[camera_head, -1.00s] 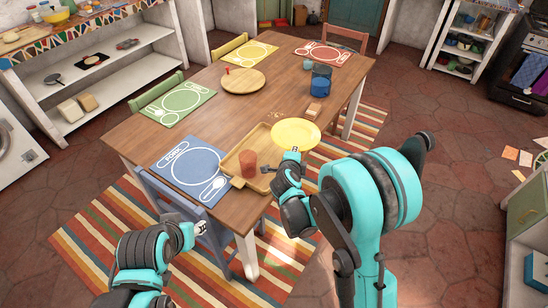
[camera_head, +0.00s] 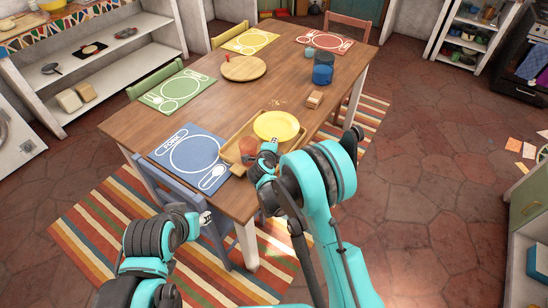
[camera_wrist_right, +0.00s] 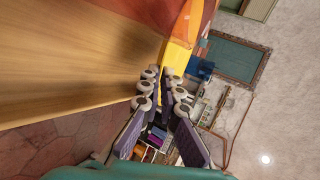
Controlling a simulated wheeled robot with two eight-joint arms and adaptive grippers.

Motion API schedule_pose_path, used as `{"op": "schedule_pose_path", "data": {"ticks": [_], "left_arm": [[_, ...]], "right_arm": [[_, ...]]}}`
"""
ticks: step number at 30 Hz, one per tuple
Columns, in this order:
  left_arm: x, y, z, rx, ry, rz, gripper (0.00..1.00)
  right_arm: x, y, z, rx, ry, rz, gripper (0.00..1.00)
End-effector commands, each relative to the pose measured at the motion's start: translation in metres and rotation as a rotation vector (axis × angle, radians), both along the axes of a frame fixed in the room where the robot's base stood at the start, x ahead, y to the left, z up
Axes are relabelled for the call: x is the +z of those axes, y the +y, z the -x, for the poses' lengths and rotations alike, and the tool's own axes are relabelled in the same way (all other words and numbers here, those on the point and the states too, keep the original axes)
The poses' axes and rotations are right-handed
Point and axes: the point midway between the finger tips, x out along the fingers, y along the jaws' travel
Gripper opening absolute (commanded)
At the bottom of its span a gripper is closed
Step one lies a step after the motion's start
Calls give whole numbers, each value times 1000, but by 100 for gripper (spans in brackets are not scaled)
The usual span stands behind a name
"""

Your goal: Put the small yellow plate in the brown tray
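The small yellow plate (camera_head: 276,125) is over the right part of the brown tray (camera_head: 231,155) on the table. It looks roughly level; I cannot tell if it touches the tray floor. My right gripper (camera_head: 268,146) is at the plate's near edge. In the right wrist view its fingers (camera_wrist_right: 166,78) close on a yellow edge, the plate (camera_wrist_right: 179,55). A reddish see-through cup (camera_head: 248,147) stands in the tray's left part, beside the plate. My left gripper (camera_head: 205,217) hangs low near the blue chair, away from the plate; its finger opening is too small to judge.
A blue placemat (camera_head: 190,150) lies left of the tray. A wooden block (camera_head: 314,99), a blue canister (camera_head: 323,70) and a round wooden board (camera_head: 243,68) stand farther back. A blue chair (camera_head: 160,180) is at the near side.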

Motion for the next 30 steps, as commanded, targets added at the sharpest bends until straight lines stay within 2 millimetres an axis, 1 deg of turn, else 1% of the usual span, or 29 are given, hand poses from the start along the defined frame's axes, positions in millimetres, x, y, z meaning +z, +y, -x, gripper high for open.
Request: {"op": "schedule_pose_path", "data": {"ticks": [1, 3, 5, 8, 12, 14, 16, 20, 21, 23, 24, 30], "left_arm": [[-4, 0, 0, 0, 0, 0, 40], [-5, 0, 0, 0, 0, 0, 40], [-6, 0, 0, 0, 0, 0, 40], [-10, 0, 0, 0, 0, 0, 40], [-22, 0, 0, 0, 0, 0, 40], [-25, 0, 0, 0, 0, 0, 40], [-26, 0, 0, 0, 0, 0, 40], [-24, 0, 0, 0, 0, 0, 40], [-24, 0, 0, 0, 0, 0, 40], [-24, 0, 0, 0, 0, 0, 40], [-24, 0, 0, 0, 0, 0, 40], [-24, 0, 0, 0, 0, 0, 40]], "right_arm": [[-5, 1, 6, 1, -1, 1, 0], [-8, 1, 12, 2, -1, 2, 0], [-9, 1, 14, 2, -1, 2, 0], [-17, 1, 15, 1, -1, 1, 0], [-40, 0, 14, 1, -1, 1, 0], [-47, 0, 15, 1, -1, 1, 0], [-50, 0, 15, 1, 0, 0, 0], [-49, 0, 15, 0, 1, -1, 0], [-49, 0, 15, -1, 2, -2, 6], [-49, 0, 15, -1, 1, -2, 21], [-49, 0, 15, 0, 1, -1, 26], [-48, 0, 15, 0, 1, -1, 26]]}}
